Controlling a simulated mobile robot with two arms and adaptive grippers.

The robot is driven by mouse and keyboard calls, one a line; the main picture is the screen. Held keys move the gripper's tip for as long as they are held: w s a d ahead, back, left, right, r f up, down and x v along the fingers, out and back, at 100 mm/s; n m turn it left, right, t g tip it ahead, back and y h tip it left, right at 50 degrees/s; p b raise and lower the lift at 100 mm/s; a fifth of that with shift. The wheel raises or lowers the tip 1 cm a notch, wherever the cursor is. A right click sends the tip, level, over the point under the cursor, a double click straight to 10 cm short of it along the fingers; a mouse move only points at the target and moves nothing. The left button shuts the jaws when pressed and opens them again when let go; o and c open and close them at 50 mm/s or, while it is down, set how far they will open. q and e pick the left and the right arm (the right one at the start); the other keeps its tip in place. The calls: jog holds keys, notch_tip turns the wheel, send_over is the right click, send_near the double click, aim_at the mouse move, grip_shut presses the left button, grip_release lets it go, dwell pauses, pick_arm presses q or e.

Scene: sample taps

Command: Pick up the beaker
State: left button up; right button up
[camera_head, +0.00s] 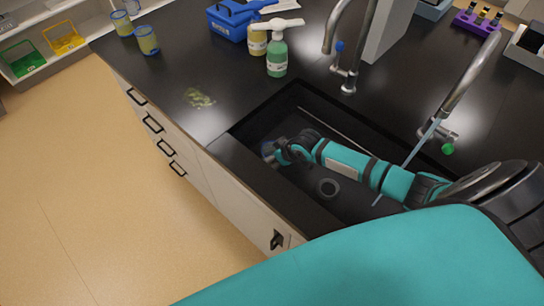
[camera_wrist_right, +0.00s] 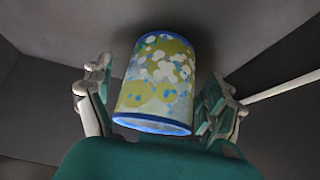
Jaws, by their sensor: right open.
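The beaker (camera_wrist_right: 158,85), a cylinder with a blue rim and a yellow-green, white and blue pattern, is in the right wrist view. It stands between the two spread fingers of my right gripper (camera_wrist_right: 165,105), with a visible gap at the left finger. In the head view my right gripper (camera_head: 275,152) is down inside the black sink (camera_head: 255,122), near its left side. Only a small bluish bit of the beaker (camera_head: 267,149) shows there; the gripper hides the rest. My left gripper is not in view.
A thin pale-blue stream (camera_head: 407,160) runs from the right tap (camera_head: 468,75) into the sink, crossing my right arm in the picture. Similar blue-rimmed beakers (camera_head: 147,41) stand at the counter's far left. A green bottle (camera_head: 277,58) stands behind the sink. A yellowish spill (camera_head: 199,98) lies left.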

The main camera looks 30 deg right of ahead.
jog(key=shift+w+a+f, duration=0.15)
jog(key=shift+w+f, duration=0.2)
jog(key=shift+f, duration=0.25)
jog(key=c, duration=1)
jog(key=shift+r, duration=0.1)
jog(key=shift+c, duration=0.2)
